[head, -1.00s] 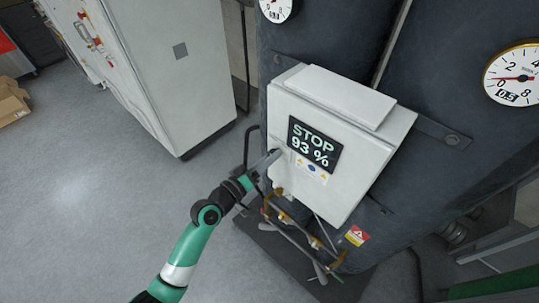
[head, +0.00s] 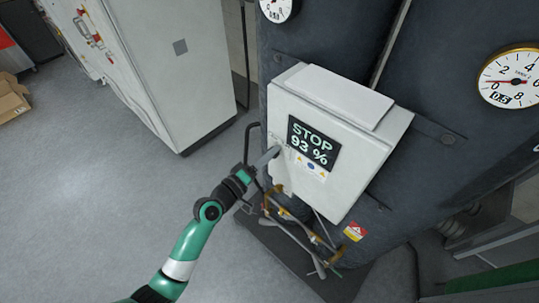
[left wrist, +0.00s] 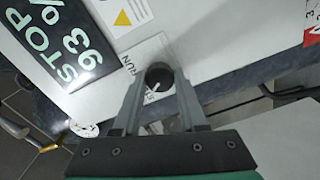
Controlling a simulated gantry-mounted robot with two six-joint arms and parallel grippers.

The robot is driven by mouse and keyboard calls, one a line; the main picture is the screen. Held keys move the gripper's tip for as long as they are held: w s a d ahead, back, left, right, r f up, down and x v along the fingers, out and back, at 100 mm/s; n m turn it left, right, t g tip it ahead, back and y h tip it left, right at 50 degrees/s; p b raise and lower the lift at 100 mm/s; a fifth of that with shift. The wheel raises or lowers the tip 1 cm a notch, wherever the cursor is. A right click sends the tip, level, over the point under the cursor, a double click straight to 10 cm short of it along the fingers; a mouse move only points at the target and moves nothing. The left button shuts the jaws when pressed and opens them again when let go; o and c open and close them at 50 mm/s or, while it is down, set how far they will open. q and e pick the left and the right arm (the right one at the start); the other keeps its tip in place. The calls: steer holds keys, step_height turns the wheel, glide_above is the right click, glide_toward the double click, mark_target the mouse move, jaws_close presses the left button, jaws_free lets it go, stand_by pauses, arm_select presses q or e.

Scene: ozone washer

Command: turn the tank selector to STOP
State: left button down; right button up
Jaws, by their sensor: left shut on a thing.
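The tank selector is a round black knob (left wrist: 158,76) with a white pointer line, on a pale label plate with "RUN" lettering in the left wrist view. My left gripper (left wrist: 157,88) has its two fingers on either side of the knob and is shut on it. In the head view the left gripper (head: 274,153) reaches the left part of the white control box (head: 350,140), and its fingers hide the knob there. The display (head: 313,144) on the box reads "STOP 93 %". My right gripper is in neither view.
Dark tanks (head: 440,90) with round gauges stand behind the box. Brass pipes and valves (head: 318,243) run below it. A tall light cabinet (head: 170,60) stands to the left. The grey floor (head: 90,200) between is clear.

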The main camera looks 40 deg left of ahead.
arm_select(q)
steer(key=shift+c, duration=2.2)
jaws_free()
steer(key=s+b, duration=0.2)
steer(key=s, duration=0.9)
steer(key=shift+s+d, duration=0.35)
